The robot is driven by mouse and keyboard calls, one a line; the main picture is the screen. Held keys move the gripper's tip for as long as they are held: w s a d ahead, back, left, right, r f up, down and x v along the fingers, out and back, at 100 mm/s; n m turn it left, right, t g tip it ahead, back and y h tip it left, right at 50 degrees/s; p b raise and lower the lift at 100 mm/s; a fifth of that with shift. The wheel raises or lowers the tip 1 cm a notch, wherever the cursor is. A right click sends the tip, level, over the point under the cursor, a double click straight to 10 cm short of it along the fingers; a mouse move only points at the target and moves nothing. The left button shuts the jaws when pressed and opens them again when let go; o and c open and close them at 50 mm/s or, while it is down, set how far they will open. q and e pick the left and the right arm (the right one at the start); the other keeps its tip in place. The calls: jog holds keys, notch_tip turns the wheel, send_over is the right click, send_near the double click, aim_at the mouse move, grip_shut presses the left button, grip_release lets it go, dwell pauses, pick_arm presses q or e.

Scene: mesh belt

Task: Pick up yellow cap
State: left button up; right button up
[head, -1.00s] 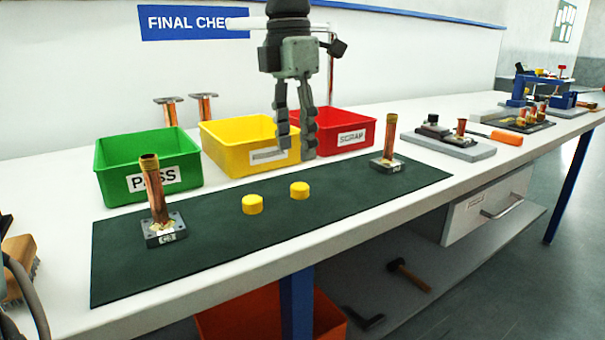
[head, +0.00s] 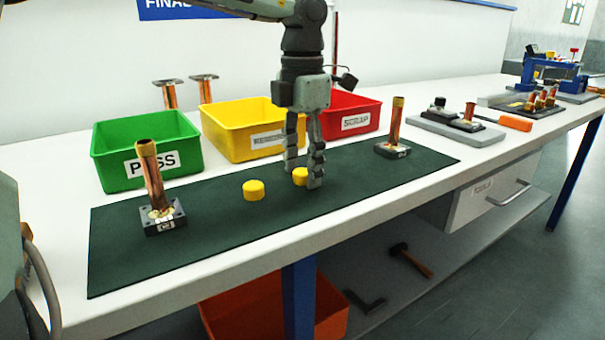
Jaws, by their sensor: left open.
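Two yellow caps rest on the dark green mat (head: 225,235). The left yellow cap (head: 254,190) stands clear, with free mat around it. The right yellow cap (head: 299,176) is partly hidden behind a finger of my left gripper (head: 302,180). My left gripper points down, open, with its fingertips low over the mat, around or just in front of the right cap. I cannot tell whether a finger touches the cap. My right gripper is not in view.
Copper pipes stand upright on dark bases at the mat's left (head: 152,180) and right (head: 395,125). Green (head: 110,175), yellow (head: 215,140) and red (head: 368,108) bins line the back. The mat's front middle is clear.

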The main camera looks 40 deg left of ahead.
pick_arm(q)
jog(key=c, duration=0.8)
jog(key=shift+r, duration=0.1)
